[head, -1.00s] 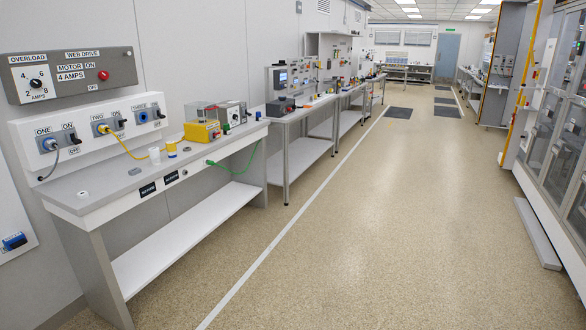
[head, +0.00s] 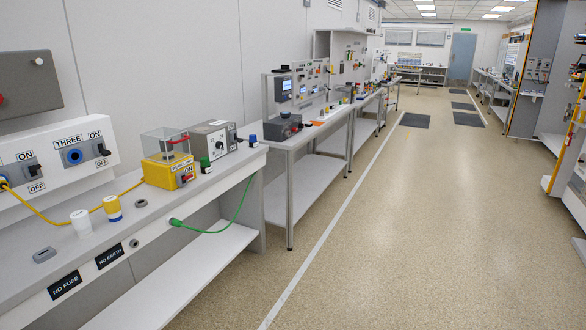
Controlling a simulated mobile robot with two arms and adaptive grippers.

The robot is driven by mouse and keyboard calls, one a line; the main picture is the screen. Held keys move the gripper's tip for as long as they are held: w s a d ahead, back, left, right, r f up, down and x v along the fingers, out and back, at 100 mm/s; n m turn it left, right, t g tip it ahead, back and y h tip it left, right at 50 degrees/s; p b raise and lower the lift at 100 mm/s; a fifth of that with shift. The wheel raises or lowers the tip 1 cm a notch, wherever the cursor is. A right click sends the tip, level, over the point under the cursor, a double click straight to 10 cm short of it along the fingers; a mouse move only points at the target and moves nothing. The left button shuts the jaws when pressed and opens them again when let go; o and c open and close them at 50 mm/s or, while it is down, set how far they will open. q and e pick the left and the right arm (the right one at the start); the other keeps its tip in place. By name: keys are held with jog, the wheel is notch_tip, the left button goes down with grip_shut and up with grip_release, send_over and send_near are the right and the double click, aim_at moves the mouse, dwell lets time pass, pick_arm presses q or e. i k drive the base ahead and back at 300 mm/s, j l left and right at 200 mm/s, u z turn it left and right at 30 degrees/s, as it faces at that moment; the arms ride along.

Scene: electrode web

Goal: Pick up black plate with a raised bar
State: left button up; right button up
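I cannot clearly make out a black plate with a raised bar. Two flat black label plates, "NO FUSE" (head: 64,285) and "NO EARTH" (head: 110,256), are on the front edge of the near bench (head: 165,205). No raised bar shows on them. A small grey piece (head: 44,255) lies on the bench top at the left. Neither of my grippers is in view.
The aisle floor (head: 400,230) is clear.

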aim_at(284, 68)
jog(key=i, duration=2.2)
